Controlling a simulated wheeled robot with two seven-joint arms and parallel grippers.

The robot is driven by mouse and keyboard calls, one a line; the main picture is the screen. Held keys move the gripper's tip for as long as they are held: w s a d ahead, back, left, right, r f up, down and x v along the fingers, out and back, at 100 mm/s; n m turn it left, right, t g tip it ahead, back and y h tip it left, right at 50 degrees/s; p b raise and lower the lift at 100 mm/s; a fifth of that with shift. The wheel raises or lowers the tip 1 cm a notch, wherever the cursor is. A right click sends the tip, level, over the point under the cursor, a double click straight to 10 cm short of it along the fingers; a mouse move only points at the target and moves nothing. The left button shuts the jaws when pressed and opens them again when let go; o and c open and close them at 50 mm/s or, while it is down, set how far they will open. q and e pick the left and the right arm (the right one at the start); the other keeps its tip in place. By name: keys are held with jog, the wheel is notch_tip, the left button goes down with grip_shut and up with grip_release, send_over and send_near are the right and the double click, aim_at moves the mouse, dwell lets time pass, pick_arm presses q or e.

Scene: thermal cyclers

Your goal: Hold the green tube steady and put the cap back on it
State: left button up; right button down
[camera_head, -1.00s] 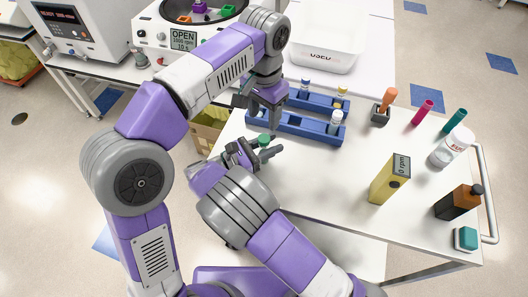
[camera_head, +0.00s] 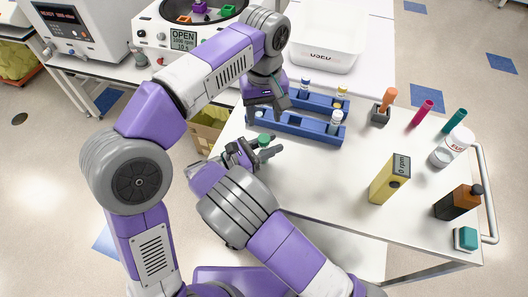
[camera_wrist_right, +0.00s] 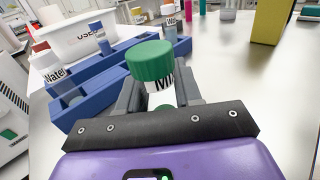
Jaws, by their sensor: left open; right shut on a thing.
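The green tube (camera_wrist_right: 163,98) stands roughly upright between the fingers of my right gripper (camera_wrist_right: 160,105), its pale labelled body partly hidden by them. The green cap (camera_wrist_right: 150,61) sits on top of the tube and looks level in the right wrist view. In the head view, my right gripper (camera_head: 260,155) is shut on the tube near the table's left edge, and the cap (camera_head: 264,139) shows above it. My left gripper (camera_head: 268,112) is open and empty, above the cap and apart from it.
Blue racks (camera_head: 300,128) with several capped tubes stand just behind the grippers. A white bin (camera_head: 325,50) is at the back. A yellow box (camera_head: 388,180), brown bottle (camera_head: 458,203) and white bottle (camera_head: 450,149) stand to the right. The table's middle front is clear.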

aim_at(264, 138)
pick_arm(q)
jog(key=n, duration=0.7)
jog(key=shift+n, duration=0.3)
jog(key=shift+f, duration=4)
